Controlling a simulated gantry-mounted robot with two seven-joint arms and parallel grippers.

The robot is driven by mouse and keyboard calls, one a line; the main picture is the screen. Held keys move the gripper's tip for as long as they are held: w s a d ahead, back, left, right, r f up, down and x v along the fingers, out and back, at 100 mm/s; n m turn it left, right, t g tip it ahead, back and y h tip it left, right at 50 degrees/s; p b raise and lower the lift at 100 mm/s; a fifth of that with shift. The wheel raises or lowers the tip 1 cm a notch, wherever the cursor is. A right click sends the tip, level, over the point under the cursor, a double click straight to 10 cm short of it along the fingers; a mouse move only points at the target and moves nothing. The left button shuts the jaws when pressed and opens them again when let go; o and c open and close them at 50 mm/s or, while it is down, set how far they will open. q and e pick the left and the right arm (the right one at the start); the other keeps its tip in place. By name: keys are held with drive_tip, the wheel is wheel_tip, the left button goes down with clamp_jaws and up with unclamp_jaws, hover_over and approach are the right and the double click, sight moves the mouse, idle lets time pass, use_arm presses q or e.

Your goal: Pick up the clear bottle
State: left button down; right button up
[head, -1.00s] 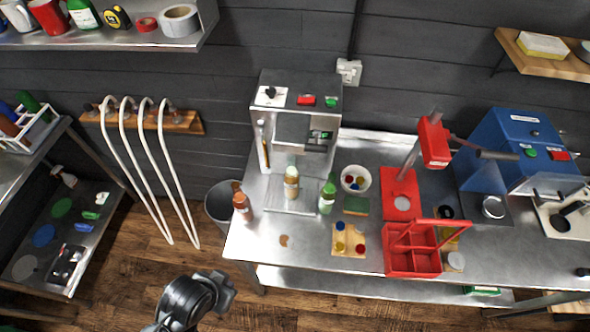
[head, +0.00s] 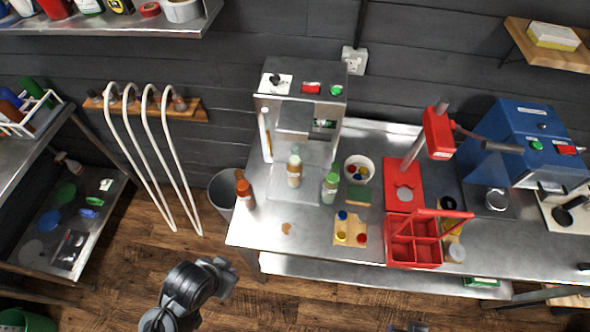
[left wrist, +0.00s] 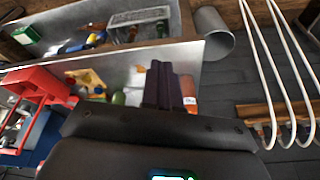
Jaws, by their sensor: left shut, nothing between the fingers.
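On the steel bench, a clear bottle with a tan band (head: 294,168) stands upright on the plate of the steel machine. An orange-brown bottle (head: 245,190) stands at the bench's left edge. Which one the task calls clear, I cannot tell for sure. In the left wrist view my left gripper (left wrist: 170,86) is shut and empty, its dark fingers covering part of the bench and bottles. In the head view my left arm is low, in front of the bench, away from the bottles. My right gripper is not visible.
The steel machine (head: 300,95) rises behind the bottles. A white bowl (head: 359,162), a wooden block with coloured knobs (head: 350,229) and a red caddy (head: 414,243) stand to the right. A grey bin (head: 222,190) and white hoses (head: 145,150) are left of the bench.

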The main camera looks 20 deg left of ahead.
use_arm(q)
drive_tip(key=c, duration=1.8)
unclamp_jaws()
drive_tip(key=o, duration=1.6)
drive_tip(key=shift+o, duration=0.2)
